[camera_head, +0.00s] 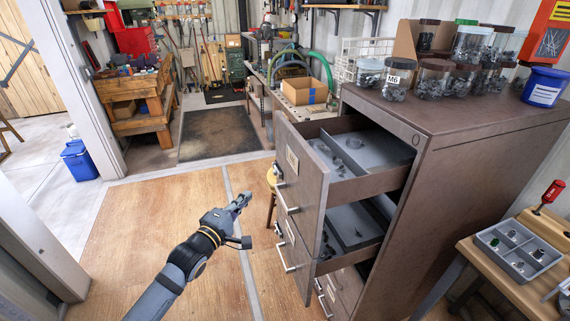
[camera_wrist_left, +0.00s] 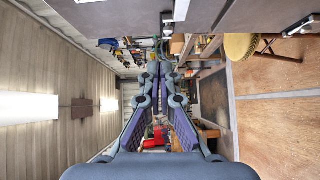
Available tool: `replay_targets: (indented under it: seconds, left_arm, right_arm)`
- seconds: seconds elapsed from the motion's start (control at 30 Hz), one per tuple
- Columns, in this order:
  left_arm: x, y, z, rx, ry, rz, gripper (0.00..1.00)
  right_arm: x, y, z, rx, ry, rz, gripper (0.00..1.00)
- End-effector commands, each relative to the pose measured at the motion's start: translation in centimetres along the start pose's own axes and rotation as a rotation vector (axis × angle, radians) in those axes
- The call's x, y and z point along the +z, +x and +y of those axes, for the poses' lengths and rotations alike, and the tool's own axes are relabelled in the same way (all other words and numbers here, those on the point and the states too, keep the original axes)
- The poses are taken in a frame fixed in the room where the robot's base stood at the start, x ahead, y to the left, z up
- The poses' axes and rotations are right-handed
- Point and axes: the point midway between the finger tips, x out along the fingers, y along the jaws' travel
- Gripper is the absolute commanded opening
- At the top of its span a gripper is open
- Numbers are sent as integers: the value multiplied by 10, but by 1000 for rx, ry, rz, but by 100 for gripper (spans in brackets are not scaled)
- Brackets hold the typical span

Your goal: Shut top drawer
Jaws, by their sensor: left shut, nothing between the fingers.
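A brown metal cabinet (camera_head: 480,165) stands at the right. Its top drawer (camera_head: 306,165) is pulled well out, with a label and a bar handle on the front and small parts inside. A drawer below it (camera_head: 300,243) is also out. My left gripper (camera_head: 243,200) is shut and empty, in the air to the left of the drawer fronts and apart from them. In the left wrist view the gripper fingers (camera_wrist_left: 160,75) point away from the camera, and a drawer front with a handle (camera_wrist_left: 181,10) runs along the top edge. My right gripper is not in view.
Jars (camera_head: 435,78) and a blue tub (camera_head: 544,87) stand on the cabinet top. A stool (camera_head: 271,178) is close behind the drawer fronts. A side table with a grey parts tray (camera_head: 519,262) is at the lower right. The wooden floor (camera_head: 150,220) at left is clear.

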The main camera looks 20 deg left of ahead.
Motion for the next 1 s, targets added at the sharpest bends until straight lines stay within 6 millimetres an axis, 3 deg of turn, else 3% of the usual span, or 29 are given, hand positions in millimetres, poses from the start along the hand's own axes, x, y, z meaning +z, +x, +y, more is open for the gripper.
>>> replay_targets:
  seconds: [0.07, 0.27, 0.4, 0.73, 1.0]
  left_arm:
    - [5, -1, 12, 17, -24, -12, 0]
    - [4, 5, 11, 24, -31, -9, 0]
    - [6, 27, 9, 28, -34, -12, 0]
    - [6, 99, 16, 23, -32, -12, 0]
    - [31, 124, 16, 20, -30, -12, 0]
  right_arm:
    - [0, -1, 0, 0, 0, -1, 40]
    - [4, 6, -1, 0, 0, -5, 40]
    - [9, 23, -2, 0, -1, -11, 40]
    - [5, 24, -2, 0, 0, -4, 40]
    - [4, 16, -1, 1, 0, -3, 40]
